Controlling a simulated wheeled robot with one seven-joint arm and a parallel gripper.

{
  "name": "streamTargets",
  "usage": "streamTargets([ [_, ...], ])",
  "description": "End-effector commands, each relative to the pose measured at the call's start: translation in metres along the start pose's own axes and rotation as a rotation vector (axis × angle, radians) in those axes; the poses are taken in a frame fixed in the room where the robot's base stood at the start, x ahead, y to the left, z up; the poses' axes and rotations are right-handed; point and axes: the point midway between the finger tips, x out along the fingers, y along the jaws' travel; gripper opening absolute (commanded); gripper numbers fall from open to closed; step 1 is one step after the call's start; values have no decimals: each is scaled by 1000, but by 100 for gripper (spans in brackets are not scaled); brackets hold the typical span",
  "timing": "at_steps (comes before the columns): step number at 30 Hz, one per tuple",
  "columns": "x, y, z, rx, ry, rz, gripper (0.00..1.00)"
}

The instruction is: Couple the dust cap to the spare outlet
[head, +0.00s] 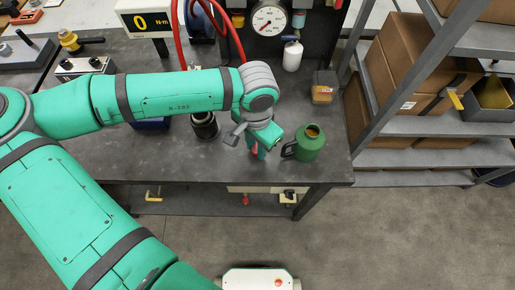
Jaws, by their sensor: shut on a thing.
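My gripper (262,150) is at the end of the green arm, low over the front part of the bench, pointing down. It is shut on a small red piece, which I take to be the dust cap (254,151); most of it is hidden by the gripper. I cannot clearly pick out the spare outlet. Red hoses run down from the back panel beside the pressure gauge (269,20), and my arm hides the area below them.
A green can with a handle (312,148) stands close to the right of my gripper. A black cylindrical fitting (206,126) stands to the left. A shelf rack (420,125) with cartons stands at right.

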Motion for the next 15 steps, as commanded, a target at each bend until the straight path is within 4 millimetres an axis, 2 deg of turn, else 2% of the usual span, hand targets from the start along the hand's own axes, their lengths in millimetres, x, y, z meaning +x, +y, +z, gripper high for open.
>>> streamTargets([
  [15, -4, 0, -1, 1, 1, 0, 4],
])
